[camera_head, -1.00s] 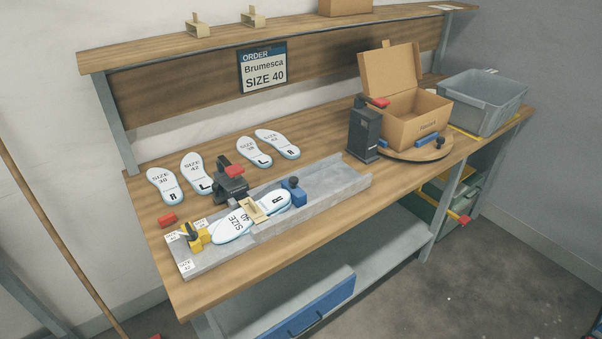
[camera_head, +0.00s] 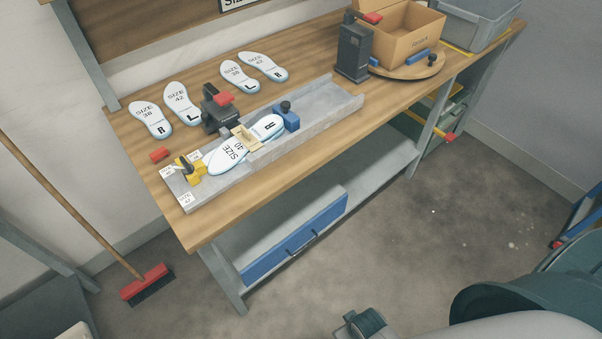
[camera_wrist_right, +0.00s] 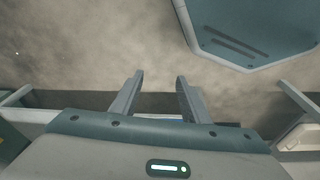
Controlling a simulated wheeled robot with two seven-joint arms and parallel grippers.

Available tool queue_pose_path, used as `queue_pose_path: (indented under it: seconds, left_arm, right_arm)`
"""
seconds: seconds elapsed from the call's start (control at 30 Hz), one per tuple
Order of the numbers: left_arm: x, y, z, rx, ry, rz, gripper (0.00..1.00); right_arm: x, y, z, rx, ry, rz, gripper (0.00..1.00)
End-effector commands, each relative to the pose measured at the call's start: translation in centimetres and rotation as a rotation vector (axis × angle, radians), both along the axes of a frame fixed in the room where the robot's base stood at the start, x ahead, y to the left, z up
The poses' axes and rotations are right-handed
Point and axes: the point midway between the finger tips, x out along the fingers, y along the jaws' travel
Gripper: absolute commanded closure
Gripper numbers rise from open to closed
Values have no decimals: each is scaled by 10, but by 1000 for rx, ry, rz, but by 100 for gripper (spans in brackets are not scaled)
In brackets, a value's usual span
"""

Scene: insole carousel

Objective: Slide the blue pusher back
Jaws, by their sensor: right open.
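The blue pusher (camera_head: 287,119), with a dark knob on top, sits in the grey channel fixture (camera_head: 325,108) on the workbench. It stands at the right end of a white insole marked size 40 (camera_head: 228,155), touching or very close to it. A beige band-like piece (camera_head: 246,138) lies across the insole. A yellow block (camera_head: 190,171) with a dark knob is at the channel's left end. My right gripper (camera_wrist_right: 160,80) shows in the wrist view with its two fingers apart and nothing between them, over bare floor. My left gripper is not in view.
Several insoles (camera_head: 181,104) lie behind the fixture, beside a black clamp with a red handle (camera_head: 218,105). A turntable (camera_head: 408,68) with a cardboard box (camera_head: 400,35) stands to the right. A grey bin (camera_head: 470,25) is farther right. Bench wood in front of the channel is clear.

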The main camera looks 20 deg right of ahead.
Motion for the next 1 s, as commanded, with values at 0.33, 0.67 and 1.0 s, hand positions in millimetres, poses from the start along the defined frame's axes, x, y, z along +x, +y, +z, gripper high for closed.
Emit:
queue_pose_path:
  seconds: [0.33, 0.67, 1.0]
  left_arm:
    - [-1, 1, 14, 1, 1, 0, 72]
    - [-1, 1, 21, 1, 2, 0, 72]
    - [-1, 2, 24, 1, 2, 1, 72]
  right_arm:
    - [48, -3, 147, -48, -105, 82, 58]
    - [120, -27, 254, -333, -322, 448, 58]
    - [223, -46, 331, -909, -487, 994, 58]
